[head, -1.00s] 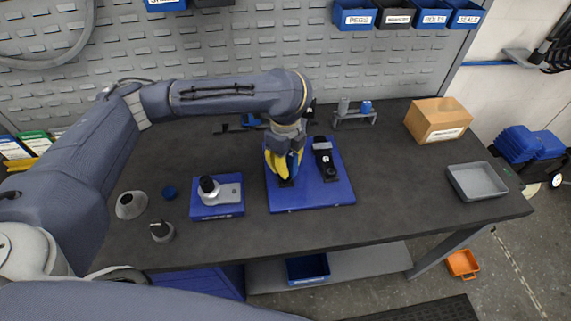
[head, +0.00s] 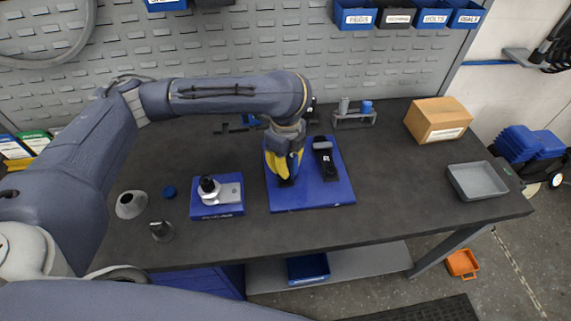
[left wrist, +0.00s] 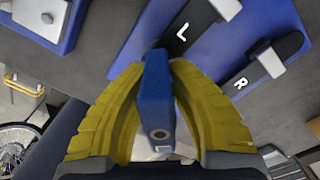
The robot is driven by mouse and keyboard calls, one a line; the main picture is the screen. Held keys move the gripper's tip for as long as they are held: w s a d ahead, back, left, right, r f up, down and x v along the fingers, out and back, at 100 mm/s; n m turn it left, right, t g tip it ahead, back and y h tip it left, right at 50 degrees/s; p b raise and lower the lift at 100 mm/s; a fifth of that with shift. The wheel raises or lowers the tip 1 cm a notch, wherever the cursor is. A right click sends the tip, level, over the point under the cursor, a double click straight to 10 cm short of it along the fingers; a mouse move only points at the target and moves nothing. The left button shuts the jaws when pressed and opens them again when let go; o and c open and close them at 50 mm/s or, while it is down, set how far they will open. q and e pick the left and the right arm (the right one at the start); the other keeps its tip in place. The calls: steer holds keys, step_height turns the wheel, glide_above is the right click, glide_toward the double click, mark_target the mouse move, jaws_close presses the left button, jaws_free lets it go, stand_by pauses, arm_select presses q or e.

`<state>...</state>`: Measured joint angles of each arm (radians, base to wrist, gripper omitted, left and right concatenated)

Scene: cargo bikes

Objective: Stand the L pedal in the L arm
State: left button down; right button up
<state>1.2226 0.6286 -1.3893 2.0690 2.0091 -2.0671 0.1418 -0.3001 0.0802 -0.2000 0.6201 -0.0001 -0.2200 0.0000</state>
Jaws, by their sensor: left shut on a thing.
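My left gripper (head: 284,176) has yellow fingers and hangs over the blue board (head: 312,200). In the left wrist view its fingers (left wrist: 165,120) are shut on a blue block-like pedal (left wrist: 155,95) with a round hole and a pale mark on its near end. The black L arm (left wrist: 180,32), marked with a white L, lies on the board just beyond the pedal. Whether the pedal touches it, I cannot tell. The gripper hides most of the L arm in the head view. The black R arm (head: 325,160) lies to its right. My right gripper is not in view.
A grey rack (head: 352,117) with a blue piece (head: 366,106) stands behind the board. A smaller blue base (head: 217,209) with a metal part is to the left. A cardboard box (head: 438,119) and grey tray (head: 477,181) are to the right, with clear table between.

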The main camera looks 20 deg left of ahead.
arm_select(q)
steer(key=shift+f, duration=0.35)
stand_by(0.3)
steer(key=c, duration=1.3)
jaws_free()
